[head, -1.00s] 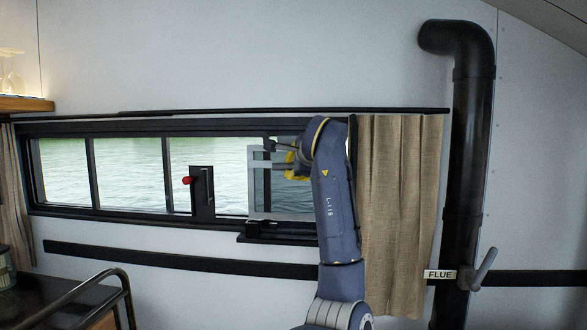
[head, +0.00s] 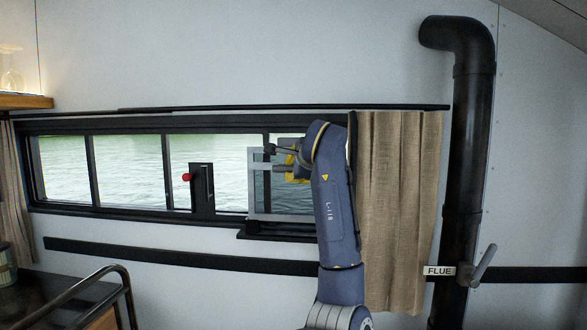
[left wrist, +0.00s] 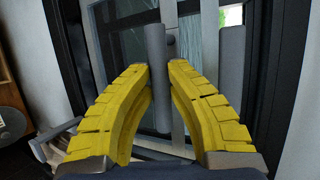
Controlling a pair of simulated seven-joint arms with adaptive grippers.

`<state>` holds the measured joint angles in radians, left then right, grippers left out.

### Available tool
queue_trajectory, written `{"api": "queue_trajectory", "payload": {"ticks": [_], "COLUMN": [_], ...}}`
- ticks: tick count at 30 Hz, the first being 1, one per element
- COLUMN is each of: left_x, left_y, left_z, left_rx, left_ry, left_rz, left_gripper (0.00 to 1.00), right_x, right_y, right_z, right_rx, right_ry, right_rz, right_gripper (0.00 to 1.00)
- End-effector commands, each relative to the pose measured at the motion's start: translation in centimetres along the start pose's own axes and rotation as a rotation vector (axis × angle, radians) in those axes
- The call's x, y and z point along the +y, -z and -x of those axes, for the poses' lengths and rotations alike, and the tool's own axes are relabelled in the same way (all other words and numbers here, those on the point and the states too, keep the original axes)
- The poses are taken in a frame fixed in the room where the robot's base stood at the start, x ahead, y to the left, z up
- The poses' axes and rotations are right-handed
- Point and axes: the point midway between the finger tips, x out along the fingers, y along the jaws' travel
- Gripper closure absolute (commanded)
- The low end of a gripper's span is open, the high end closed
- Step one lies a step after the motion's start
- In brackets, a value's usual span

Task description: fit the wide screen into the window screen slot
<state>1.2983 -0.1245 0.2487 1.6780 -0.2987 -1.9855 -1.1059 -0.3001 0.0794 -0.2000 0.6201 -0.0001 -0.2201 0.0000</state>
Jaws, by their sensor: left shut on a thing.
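The wide screen (head: 252,185) is a light grey rectangular frame. It stands upright in front of the right end of the window in the head view, its lower edge just above or at the black slot ledge (head: 262,236); contact cannot be told. My left gripper (head: 283,164), with yellow fingers, is at the screen. In the left wrist view, the gripper (left wrist: 160,68) is shut on a grey upright bar (left wrist: 155,95) of the screen. My arm hides the screen's right side and part of the slot. My right gripper is not in view.
A black window latch with a red knob (head: 186,177) is left of the screen. A beige curtain (head: 400,200) hangs close to the right of my arm. A black flue pipe (head: 468,150) stands farther right. A dark rail (head: 150,253) runs below the window.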

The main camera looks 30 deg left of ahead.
Motion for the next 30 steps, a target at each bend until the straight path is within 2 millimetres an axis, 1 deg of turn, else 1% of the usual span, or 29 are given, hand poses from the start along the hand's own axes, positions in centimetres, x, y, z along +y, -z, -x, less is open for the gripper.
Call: {"api": "queue_trajectory", "payload": {"ticks": [30], "left_x": [1.9], "left_y": [0.3], "left_z": [-0.8], "left_rx": [0.0], "left_ry": [0.001], "left_rz": [0.001], "left_gripper": [1.0], "right_x": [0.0], "right_y": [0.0], "right_z": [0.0], "right_rx": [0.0], "right_ry": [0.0], "right_rz": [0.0], "right_gripper": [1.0]}}
